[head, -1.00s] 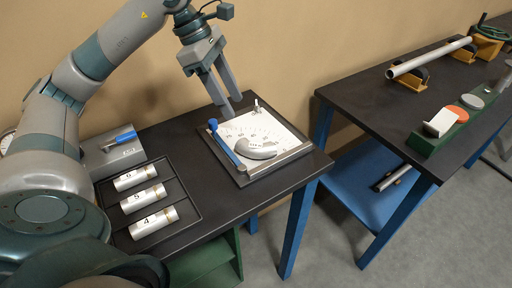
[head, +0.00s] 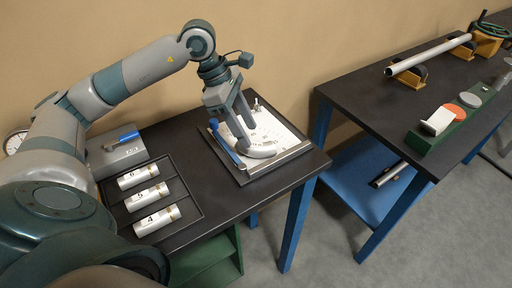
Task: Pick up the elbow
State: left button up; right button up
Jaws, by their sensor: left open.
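The elbow (head: 263,152) is a short grey curved pipe piece. It lies on a white board with printed angle marks (head: 270,127), which has a dark frame and a blue arm along its left side. My left gripper (head: 246,138) is open, with its fingers pointing down just above and behind the elbow. The fingers cover part of the elbow's far end, and I cannot tell whether they touch it. My right gripper is not in view.
A dark tray (head: 199,198) holds silver cylinders numbered 4, 5 and 6. A grey box with a blue handle (head: 128,136) stands behind it. On the right table are a long pipe on supports (head: 430,54) and a green block (head: 437,136).

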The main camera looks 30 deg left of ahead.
aim_at(253, 143)
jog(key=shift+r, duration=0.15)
pick_arm(q)
jog(key=shift+d+f+p, duration=0.15)
jog(key=shift+f+p, duration=0.05)
jog(key=shift+p, duration=0.1)
jog(key=p+x, duration=0.2)
jog(key=x, duration=0.1)
jog(key=shift+s+d+f, duration=0.1)
jog(key=shift+d+f, duration=0.1)
jog(key=shift+f, duration=0.15)
jog(key=shift+d+f, duration=0.1)
jog(key=shift+f, duration=0.3)
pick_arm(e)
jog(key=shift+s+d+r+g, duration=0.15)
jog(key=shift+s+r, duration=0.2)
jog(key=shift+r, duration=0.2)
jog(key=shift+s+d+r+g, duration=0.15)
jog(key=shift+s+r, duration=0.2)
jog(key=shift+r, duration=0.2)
pick_arm(q)
jog(key=c, duration=0.9)
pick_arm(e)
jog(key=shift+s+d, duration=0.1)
